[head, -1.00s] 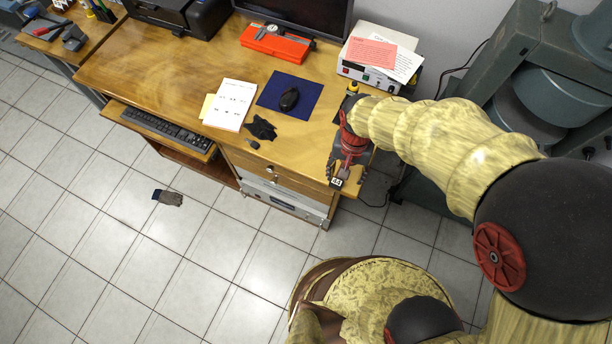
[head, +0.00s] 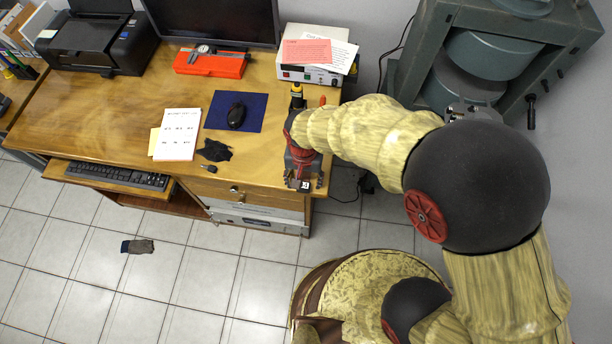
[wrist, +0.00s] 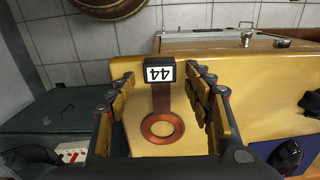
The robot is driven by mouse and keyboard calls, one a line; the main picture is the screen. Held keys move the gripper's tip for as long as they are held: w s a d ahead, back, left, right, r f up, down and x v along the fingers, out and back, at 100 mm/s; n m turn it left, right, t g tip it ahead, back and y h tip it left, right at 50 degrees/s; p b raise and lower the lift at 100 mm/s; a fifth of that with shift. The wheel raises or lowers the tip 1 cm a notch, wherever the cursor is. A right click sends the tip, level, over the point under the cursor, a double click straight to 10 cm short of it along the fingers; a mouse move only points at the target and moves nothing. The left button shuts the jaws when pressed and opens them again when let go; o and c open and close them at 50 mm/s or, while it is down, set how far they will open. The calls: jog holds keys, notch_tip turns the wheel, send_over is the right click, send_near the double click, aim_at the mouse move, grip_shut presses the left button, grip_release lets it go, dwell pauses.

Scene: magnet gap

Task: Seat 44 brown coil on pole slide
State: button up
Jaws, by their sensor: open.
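The brown coil (wrist: 161,100) is a flat copper-brown ring with a short stem leading to a black block with a white 44 label (wrist: 159,73). It lies at the right front corner of the wooden desk in the wrist view. My gripper (wrist: 160,80) is open, with one finger on each side of the stem and block and a gap visible on both sides. In the head view my gripper (head: 303,166) is over the desk corner, and the 44 label (head: 304,186) shows at its front; the ring is hidden there. I cannot clearly make out the pole slide.
A large grey-green magnet frame (head: 565,45) with round poles (head: 465,85) stands right of the desk, partly covered by my arm.

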jog(key=shift+f, duration=0.35)
jog(key=shift+r, duration=0.1)
jog(key=shift+c, duration=1.1)
jog(key=c, duration=1.1)
